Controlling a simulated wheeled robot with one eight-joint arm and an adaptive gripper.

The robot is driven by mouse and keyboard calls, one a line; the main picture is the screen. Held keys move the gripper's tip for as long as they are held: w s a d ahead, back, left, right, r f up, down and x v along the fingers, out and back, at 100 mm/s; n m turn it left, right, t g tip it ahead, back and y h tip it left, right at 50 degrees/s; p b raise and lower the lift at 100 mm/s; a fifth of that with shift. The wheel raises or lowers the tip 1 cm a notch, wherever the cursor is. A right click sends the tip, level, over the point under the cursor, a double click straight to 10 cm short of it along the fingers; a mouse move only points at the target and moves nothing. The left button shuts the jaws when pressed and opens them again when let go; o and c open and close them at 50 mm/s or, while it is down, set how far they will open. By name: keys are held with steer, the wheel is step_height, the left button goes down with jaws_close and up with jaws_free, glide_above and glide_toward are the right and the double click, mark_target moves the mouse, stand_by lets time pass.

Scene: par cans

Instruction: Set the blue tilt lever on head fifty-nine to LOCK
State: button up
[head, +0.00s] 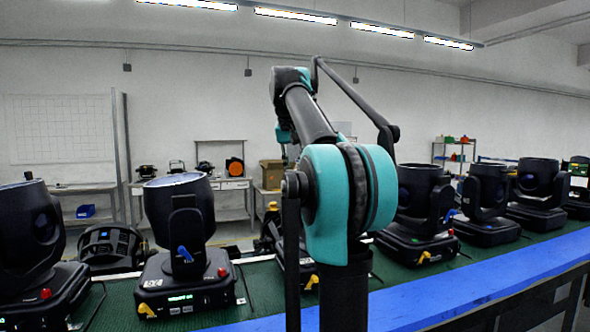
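A black moving-head light (180,212) stands upright left of my arm, on the green bench surface. A blue lever (184,253) shows on its yoke arm, slanting from upper left to lower right. Its base has a lit green display, a red button (222,272), a yellow lever (147,310) and a small white number that may read 59; I cannot be sure. Any LOCK marking is too small to read. My arm rises in the middle of the view and bends away at the top. My gripper cannot be made out; my own arm may hide it.
More black heads stand at the left edge (28,235) and along the right (420,205). One head (112,246) lies low between the two left ones. Another sits partly behind my arm. A blue strip (480,292) edges the bench. Shelves and a whiteboard are behind.

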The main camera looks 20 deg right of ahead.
steer(key=v, duration=1.2)
stand_by(0.4)
